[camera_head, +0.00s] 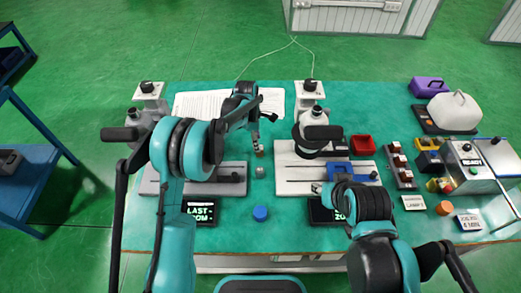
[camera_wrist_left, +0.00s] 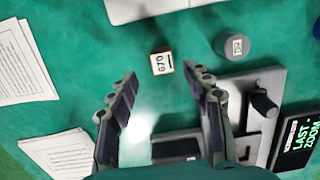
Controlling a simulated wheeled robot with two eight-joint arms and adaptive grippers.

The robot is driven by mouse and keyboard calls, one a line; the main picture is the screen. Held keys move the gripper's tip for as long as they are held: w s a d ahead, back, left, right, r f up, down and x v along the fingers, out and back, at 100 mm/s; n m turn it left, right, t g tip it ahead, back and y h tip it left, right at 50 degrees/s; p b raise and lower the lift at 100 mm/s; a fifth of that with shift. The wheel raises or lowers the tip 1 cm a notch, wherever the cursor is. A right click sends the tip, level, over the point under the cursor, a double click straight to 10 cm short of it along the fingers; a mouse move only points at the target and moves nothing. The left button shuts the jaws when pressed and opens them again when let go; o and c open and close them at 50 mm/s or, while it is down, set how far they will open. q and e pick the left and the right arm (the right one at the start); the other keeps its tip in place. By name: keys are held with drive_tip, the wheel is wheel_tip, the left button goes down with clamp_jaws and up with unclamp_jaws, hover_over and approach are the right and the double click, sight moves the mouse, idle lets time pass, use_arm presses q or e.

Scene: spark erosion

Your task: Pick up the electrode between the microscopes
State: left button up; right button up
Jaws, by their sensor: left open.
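A small block with copper-brown sides and a white top label (camera_head: 259,150) stands on the green mat between the two microscopes; it looks like the electrode. It also shows in the left wrist view (camera_wrist_left: 162,63), centred just beyond my fingertips. A grey round piece with a label (camera_wrist_left: 232,44) stands to its right there, and nearer the front edge in the head view (camera_head: 260,172). The left microscope (camera_head: 147,115) and right microscope (camera_head: 310,125) flank them. My left gripper (camera_wrist_left: 162,88) is open and empty, above the mat. My right gripper (camera_head: 320,188) is low by the right microscope's base; its fingers are unclear.
A blue cap (camera_head: 260,213) lies nearer the front, between two dark displays (camera_head: 201,212). White papers (camera_head: 200,104) lie at the back. A red tray (camera_head: 362,145), a white jug (camera_head: 453,110) and several boxes crowd the right side.

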use_arm(q)
drive_tip(key=f+b, duration=0.1)
drive_tip(key=f, duration=0.1)
drive_tip(key=d+f, duration=0.1)
drive_tip(key=f, duration=0.2)
drive_tip(key=shift+s+d+b, duration=0.1)
drive_tip(key=shift+s+b, duration=0.1)
drive_tip(key=shift+b, duration=0.2)
drive_tip(key=shift+r, duration=0.1)
clamp_jaws()
